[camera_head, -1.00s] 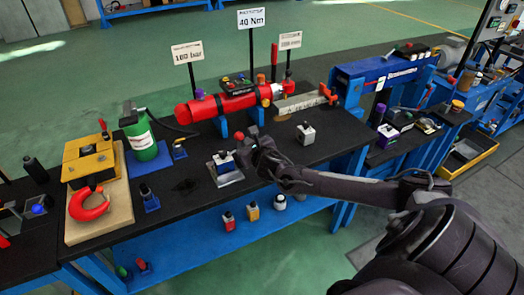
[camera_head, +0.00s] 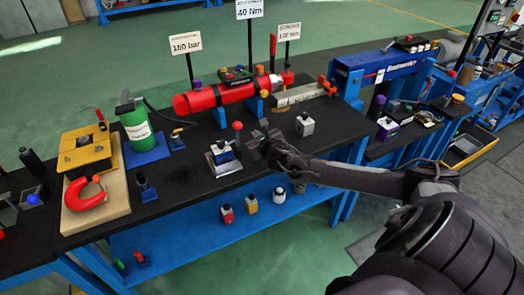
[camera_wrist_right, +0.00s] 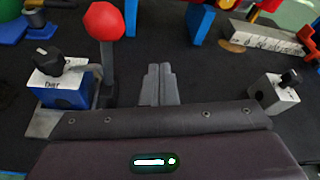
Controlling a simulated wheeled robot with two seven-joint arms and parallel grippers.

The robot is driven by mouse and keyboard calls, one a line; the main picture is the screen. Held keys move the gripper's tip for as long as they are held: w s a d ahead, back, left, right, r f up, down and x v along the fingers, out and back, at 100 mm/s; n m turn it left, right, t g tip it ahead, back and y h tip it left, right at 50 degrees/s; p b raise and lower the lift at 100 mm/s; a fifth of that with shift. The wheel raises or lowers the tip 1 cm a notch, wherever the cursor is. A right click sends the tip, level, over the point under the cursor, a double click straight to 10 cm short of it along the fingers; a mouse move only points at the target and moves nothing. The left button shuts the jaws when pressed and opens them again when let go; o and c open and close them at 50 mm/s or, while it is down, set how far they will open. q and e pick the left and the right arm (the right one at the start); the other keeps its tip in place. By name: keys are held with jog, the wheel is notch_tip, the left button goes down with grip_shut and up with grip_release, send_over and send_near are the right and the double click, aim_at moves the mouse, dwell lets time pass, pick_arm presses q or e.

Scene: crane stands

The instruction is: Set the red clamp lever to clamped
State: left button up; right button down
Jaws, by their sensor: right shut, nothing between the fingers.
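The red clamp lever, with a round red knob (camera_head: 237,126) on a dark rod, stands roughly upright beside a small blue and white block on a metal plate (camera_head: 224,168). In the right wrist view the knob (camera_wrist_right: 104,20) is at the upper left, and its rod (camera_wrist_right: 106,65) drops beside the block (camera_wrist_right: 62,85). My right gripper (camera_head: 256,144) is just right of the lever, apart from it. Its fingers (camera_wrist_right: 158,84) are shut and empty, low over the black bench top. My left gripper is not in view.
A grey block with a black knob (camera_head: 304,123) stands right of my gripper. A red cylinder (camera_head: 220,95) lies behind on blue supports.

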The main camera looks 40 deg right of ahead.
jog(key=a+f+b+v, duration=0.1)
jog(key=a+v, duration=0.1)
jog(key=v, duration=0.7)
